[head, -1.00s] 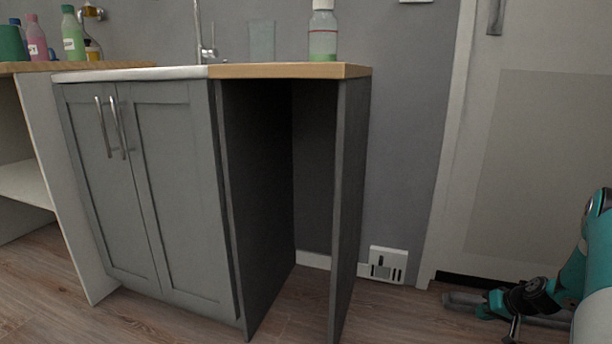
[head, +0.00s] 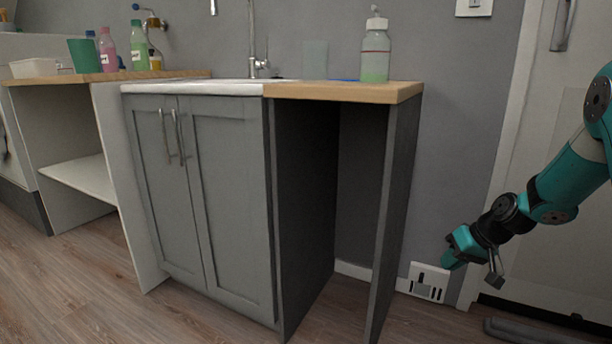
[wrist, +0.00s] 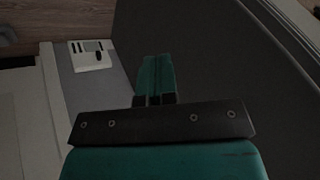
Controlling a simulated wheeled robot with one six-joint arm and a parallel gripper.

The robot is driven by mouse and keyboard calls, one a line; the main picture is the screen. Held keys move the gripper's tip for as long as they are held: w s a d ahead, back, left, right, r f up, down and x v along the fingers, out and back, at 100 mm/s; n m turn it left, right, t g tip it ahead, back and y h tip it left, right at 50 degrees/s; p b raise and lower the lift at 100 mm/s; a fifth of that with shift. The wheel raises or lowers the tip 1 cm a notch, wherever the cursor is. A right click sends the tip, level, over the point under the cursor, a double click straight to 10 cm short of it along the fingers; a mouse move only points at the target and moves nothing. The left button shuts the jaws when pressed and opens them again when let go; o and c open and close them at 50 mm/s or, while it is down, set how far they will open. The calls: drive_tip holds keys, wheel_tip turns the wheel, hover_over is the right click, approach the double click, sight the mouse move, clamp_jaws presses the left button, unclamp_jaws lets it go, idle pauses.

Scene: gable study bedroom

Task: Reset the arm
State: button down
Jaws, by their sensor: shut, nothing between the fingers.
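My teal and black arm comes in from the right edge of the head view. My gripper (head: 456,248) is at its lower left end, in front of the grey wall and beside the right side panel of the open cabinet. In the wrist view my gripper (wrist: 155,80) shows as teal fingers close together, with nothing between them. It appears clear of the counter and the cabinet.
A grey cabinet (head: 230,190) with two doors and an open dark bay stands under a wooden counter (head: 345,91). A pump bottle (head: 375,55) stands on it.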

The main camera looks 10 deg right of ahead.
drive_tip(key=s+a+r+n+g+p, duration=0.1)
drive_tip(key=s+a+r+n+p, duration=0.1)
drive_tip(key=s+a+r, duration=0.55)
drive_tip(key=s+a+r+n+g+p, duration=0.2)
drive_tip(key=a+r, duration=0.7)
drive_tip(key=a, duration=0.5)
drive_tip(key=s+a+r+n+g+p, duration=0.15)
drive_tip(key=s+a+r, duration=0.25)
drive_tip(key=s, duration=0.6)
drive_tip(key=s+a+r+n+p, duration=0.25)
drive_tip(key=s+a+r, duration=0.2)
drive_tip(key=s, duration=0.45)
wheel_tip(320, 180, up, 37)
drive_tip(key=p, duration=3.7)
drive_tip(key=shift+w, duration=0.25)
drive_tip(key=shift+a, duration=0.1)
